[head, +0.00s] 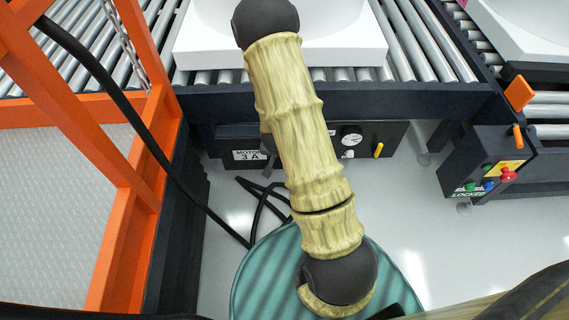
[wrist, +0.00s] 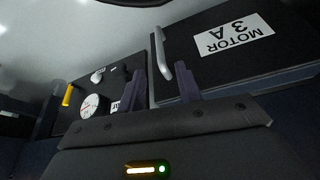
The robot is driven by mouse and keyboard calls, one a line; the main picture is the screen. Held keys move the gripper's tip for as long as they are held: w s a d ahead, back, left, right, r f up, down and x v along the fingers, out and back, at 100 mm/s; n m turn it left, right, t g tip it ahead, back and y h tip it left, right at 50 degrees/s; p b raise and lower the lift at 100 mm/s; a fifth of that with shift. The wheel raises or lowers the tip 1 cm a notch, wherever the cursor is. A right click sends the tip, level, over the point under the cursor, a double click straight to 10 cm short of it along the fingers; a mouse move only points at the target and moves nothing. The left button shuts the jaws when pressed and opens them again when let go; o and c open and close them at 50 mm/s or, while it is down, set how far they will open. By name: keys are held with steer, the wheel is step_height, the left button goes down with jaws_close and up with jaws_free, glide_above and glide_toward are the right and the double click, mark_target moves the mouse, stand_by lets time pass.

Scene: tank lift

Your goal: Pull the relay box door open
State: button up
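The relay box door (wrist: 215,65) is a dark panel with a white "MOTOR 3 A" label, in the upper right of the wrist view. A pale bar handle (wrist: 160,52) runs along its left edge. My gripper (wrist: 159,86) is open, its two dark fingers apart and pointing toward the handle. The handle lies in line with the gap between the fingers; I cannot tell whether they touch it. In the head view the box's labelled front (head: 242,158) shows under the conveyor, and my arm hides the handle and my gripper.
Beside the door is a dark panel with a round gauge (head: 351,136) and a yellow lever (head: 378,150). A roller conveyor (head: 430,102) runs above. An orange frame (head: 110,150) stands left, with a black cable. A control box (head: 490,165) with a red button is at right.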

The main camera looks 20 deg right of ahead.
steer(key=b+x, duration=0.5)
steer(key=x, duration=0.6)
steer(key=shift+w+d+f, duration=0.1)
steer(key=shift+f, duration=0.05)
jaws_close()
